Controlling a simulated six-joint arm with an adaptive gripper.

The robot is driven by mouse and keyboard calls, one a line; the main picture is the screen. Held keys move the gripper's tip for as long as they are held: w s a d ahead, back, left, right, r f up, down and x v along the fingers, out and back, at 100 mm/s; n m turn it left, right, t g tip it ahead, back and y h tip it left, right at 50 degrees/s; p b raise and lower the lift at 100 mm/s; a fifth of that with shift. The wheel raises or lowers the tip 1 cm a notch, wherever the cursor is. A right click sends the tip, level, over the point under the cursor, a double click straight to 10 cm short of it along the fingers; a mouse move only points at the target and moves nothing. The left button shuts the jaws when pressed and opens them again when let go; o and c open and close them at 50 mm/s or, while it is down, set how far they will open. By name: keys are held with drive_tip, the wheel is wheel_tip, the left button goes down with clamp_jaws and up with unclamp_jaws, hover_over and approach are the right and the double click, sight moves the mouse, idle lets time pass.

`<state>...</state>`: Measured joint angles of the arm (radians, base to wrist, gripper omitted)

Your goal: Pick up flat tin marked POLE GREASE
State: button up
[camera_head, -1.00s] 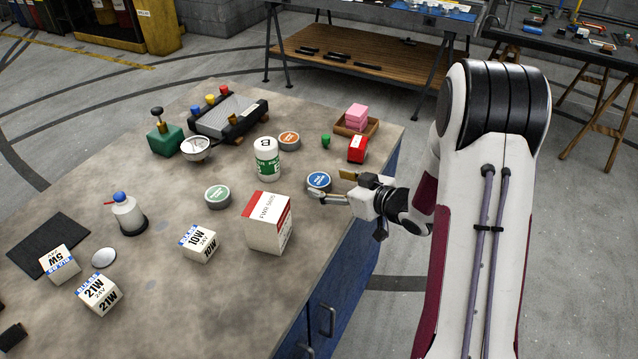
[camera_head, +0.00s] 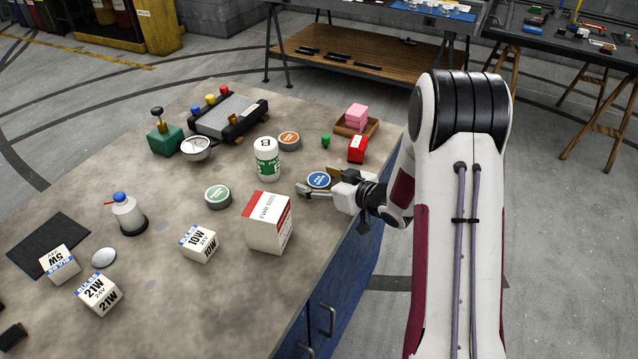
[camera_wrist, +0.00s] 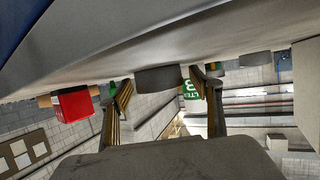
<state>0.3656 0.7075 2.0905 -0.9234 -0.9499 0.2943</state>
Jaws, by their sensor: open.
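Three flat round tins stand on the workbench: one with a blue lid (camera_head: 318,179), one with an orange lid (camera_head: 289,138) and one with a green lid (camera_head: 217,195). Their lettering is too small to read, so I cannot tell which says POLE GREASE. My gripper (camera_head: 317,183) is open low over the bench, its fingers on either side of the blue-lidded tin. In the wrist view, which is upside down, a dark flat tin (camera_wrist: 158,78) shows between the open fingertips, with gaps visible at both sides.
A white-green bottle (camera_head: 267,160) stands left of the blue-lidded tin, and a red-white carton (camera_head: 268,224) stands in front. A red box (camera_head: 357,150) and a wooden tray (camera_head: 370,126) are behind. The bench's right edge is close under my arm.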

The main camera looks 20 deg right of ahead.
sight(319, 179)
drive_tip(key=c, duration=1.2)
drive_tip(key=shift+r, duration=0.1)
drive_tip(key=shift+r, duration=4.9)
